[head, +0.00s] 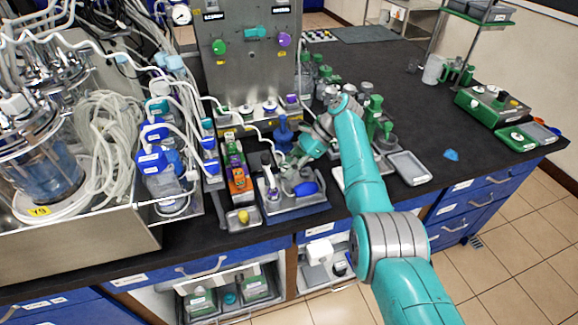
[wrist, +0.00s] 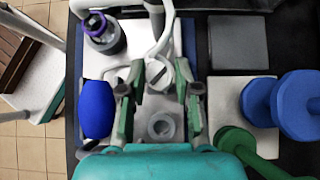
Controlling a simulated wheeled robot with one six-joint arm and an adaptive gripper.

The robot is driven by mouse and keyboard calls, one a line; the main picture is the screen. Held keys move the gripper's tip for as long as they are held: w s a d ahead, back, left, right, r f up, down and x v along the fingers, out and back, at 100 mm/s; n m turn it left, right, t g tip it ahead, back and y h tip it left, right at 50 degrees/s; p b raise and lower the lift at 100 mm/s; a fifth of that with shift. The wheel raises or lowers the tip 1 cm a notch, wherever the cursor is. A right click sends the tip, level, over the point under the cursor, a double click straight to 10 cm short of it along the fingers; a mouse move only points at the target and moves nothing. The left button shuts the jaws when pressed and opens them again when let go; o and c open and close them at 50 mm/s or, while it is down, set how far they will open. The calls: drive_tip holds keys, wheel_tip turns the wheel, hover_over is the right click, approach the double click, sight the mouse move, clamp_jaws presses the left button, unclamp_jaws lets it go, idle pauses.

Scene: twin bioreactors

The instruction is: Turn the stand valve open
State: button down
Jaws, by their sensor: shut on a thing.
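The stand valve (wrist: 158,74) is a pale round knob with a slot across its top, on a light stand plate, seen from above in the wrist view. My gripper (wrist: 158,88) has one finger on each side of it and is shut on it. A pale ring-shaped port (wrist: 161,126) lies just below the valve, between the fingers. In the head view my gripper (head: 292,158) is low over the stand (head: 291,205) on the blue tray, and hides the valve there.
Blue knob-like parts (wrist: 300,105) and a green handled part (wrist: 250,150) stand close right. The bench (head: 420,100) is clearer to the right and back.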

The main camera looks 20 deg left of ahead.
drive_tip(key=c, duration=0.8)
unclamp_jaws()
drive_tip(key=shift+v, duration=3.7)
